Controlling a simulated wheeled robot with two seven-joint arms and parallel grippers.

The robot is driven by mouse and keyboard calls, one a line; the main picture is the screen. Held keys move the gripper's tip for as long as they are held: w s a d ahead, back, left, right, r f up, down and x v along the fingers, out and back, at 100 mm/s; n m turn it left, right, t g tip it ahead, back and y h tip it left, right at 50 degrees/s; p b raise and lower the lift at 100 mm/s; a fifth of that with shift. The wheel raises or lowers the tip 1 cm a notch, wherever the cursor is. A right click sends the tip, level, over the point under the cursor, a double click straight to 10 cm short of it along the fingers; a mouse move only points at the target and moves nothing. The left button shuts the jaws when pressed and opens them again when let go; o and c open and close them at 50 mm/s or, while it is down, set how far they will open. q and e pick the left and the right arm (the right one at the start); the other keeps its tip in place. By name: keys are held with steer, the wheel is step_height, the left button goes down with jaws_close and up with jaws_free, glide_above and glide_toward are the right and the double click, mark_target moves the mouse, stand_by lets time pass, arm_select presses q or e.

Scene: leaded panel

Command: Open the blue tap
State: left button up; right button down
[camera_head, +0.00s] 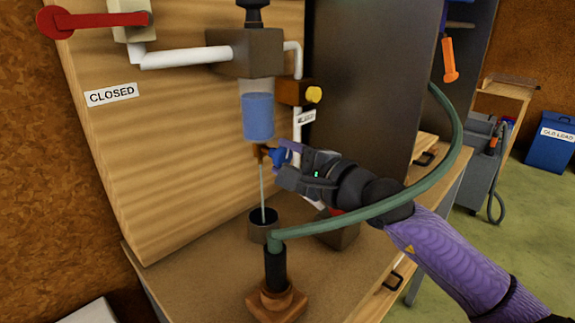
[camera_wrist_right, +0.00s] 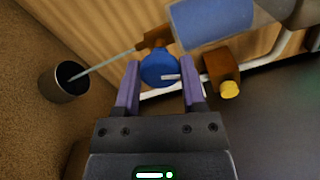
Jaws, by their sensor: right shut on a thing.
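The blue tap (camera_head: 280,156) is on a brown fitting (camera_head: 262,149) under a clear cylinder of blue liquid (camera_head: 258,116). My right gripper (camera_head: 283,160) reaches it from the right. In the right wrist view, the round blue knob of the tap (camera_wrist_right: 159,68) sits between the two purple fingers of the right gripper (camera_wrist_right: 160,80), which is shut on it. A thin pale streak (camera_head: 263,195), which looks like a stream of liquid, runs from the brown fitting down into a dark cup (camera_head: 260,231). My left gripper is not in view.
A green hose (camera_head: 375,207) arcs from a brown-based stand (camera_head: 277,303) across the front of my right arm. A red lever (camera_head: 95,20), a CLOSED label (camera_head: 111,95) and a yellow knob (camera_head: 314,94) are nearby. A dark panel (camera_head: 370,90) stands behind the arm.

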steer(key=shift+f+n, duration=0.1)
steer(key=shift+n, duration=0.2)
stand_by(0.4)
steer(key=shift+c, duration=2.1)
jaws_free()
steer(key=shift+o, duration=1.2)
